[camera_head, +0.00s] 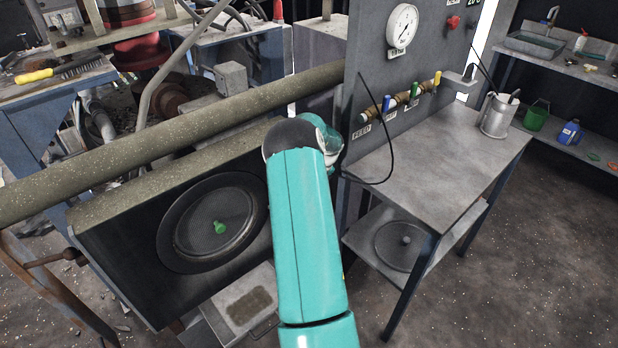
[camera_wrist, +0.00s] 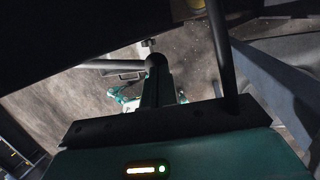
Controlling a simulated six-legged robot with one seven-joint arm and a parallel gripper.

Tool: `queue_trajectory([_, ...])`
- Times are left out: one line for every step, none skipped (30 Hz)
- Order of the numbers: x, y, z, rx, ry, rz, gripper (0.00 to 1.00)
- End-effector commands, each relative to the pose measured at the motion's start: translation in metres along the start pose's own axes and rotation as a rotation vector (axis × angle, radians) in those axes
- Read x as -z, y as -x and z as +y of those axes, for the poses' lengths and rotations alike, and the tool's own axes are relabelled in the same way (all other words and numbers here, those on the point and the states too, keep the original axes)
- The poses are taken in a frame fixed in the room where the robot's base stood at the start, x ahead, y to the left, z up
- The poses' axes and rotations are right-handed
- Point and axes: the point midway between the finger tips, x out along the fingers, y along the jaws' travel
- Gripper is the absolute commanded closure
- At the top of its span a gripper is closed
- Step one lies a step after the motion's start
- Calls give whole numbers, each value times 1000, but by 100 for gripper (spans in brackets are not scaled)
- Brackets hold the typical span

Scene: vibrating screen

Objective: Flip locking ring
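A round dark ring (camera_head: 165,238) surrounds a mesh disc in the front of a dark box-shaped housing (camera_head: 120,262) in the head view. A green knob (camera_head: 220,227) sits at the disc's centre. The ring lies flat against the housing front and appears seated around the disc. My teal arm stands just to the right of the ring and overlaps the housing's right end. The wrist view shows mostly dark surfaces, floor and parts of my own body; the ring cannot be made out there.
A thick speckled pipe (camera_head: 215,122) crosses above the housing. To the right, a grey panel (camera_head: 420,45) carries a gauge and valves behind a metal table (camera_head: 440,150). A loose round disc (camera_head: 392,262) lies on its lower shelf. Floor at right is open.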

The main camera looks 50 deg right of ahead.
Motion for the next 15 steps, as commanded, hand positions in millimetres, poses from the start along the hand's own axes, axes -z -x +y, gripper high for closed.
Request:
queue_trajectory([2, -9, -2, 0, -2, 1, 100])
queue_trajectory([3, -14, -2, -1, -2, 1, 100])
queue_trajectory([4, -19, -3, -1, -2, 1, 100])
queue_trajectory([5, -22, -4, 0, -2, 0, 100])
queue_trajectory([5, -25, -4, 1, -2, 0, 100])
queue_trajectory([6, -29, -5, 2, -1, 0, 100])
queue_trajectory([6, -31, -5, 2, -1, 0, 100])
queue_trajectory([7, -33, -5, 2, -1, 0, 100])
queue_trajectory([8, -36, -6, 2, -1, 0, 100])
queue_trajectory([8, -37, -6, 2, -1, 1, 100])
queue_trajectory([8, -38, -6, 1, -1, 1, 100])
queue_trajectory([9, -40, -6, 1, -1, 2, 100])
queue_trajectory([9, -41, -5, 1, -1, 2, 100])
queue_trajectory([9, -42, -5, 0, -1, 3, 100])
queue_trajectory([10, -42, -5, 0, -1, 4, 100])
